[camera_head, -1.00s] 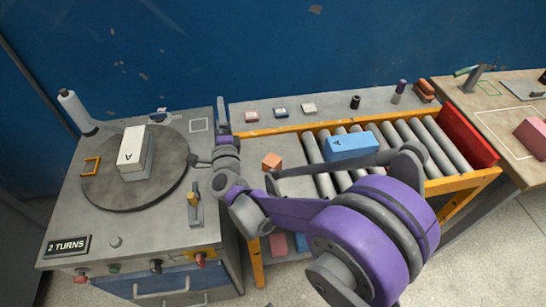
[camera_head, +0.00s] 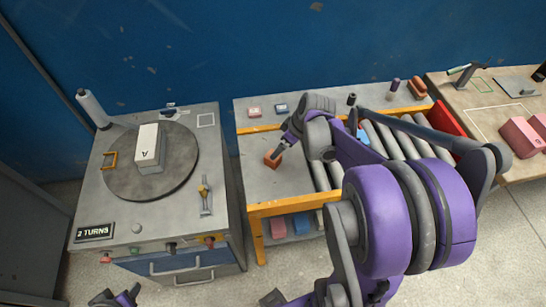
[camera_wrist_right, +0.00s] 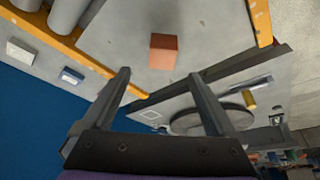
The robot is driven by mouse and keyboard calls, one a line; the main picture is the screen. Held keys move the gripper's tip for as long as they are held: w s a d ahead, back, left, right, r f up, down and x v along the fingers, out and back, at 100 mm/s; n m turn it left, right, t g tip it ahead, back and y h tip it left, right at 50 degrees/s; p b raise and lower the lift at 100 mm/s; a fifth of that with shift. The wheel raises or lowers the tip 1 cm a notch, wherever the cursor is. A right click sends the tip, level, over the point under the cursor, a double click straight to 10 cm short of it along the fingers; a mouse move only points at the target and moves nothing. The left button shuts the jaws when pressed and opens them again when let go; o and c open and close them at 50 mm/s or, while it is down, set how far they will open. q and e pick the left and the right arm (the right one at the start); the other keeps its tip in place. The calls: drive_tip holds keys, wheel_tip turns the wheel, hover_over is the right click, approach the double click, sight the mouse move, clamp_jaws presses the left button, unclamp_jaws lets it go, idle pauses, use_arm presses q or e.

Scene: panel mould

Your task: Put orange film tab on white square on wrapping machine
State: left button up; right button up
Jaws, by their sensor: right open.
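A small orange block (camera_head: 272,158) sits on the grey table left of the rollers. It also shows in the right wrist view (camera_wrist_right: 163,52), beyond my fingertips. An orange open frame (camera_head: 110,161) lies at the turntable's left edge; I cannot tell which of the two is the film tab. The white square outline (camera_head: 206,120) is at the back right of the wrapping machine (camera_head: 215,165), bare. My right gripper (camera_head: 281,150) is open and empty, close to the block. My left gripper (camera_head: 116,299) is partly in view at the bottom left; its jaws are unclear.
A white box marked A (camera_head: 149,148) stands on the turntable (camera_head: 123,185). A small yellow-tipped lever (camera_head: 205,195) rises at the machine's right. My right arm partly hides the blue box and rollers (camera_head: 400,145). Small blocks (camera_head: 281,108) lie on the back shelf.

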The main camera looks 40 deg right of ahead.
drive_tip(key=x, duration=0.9)
drive_tip(key=shift+a, duration=0.25)
clamp_jaws()
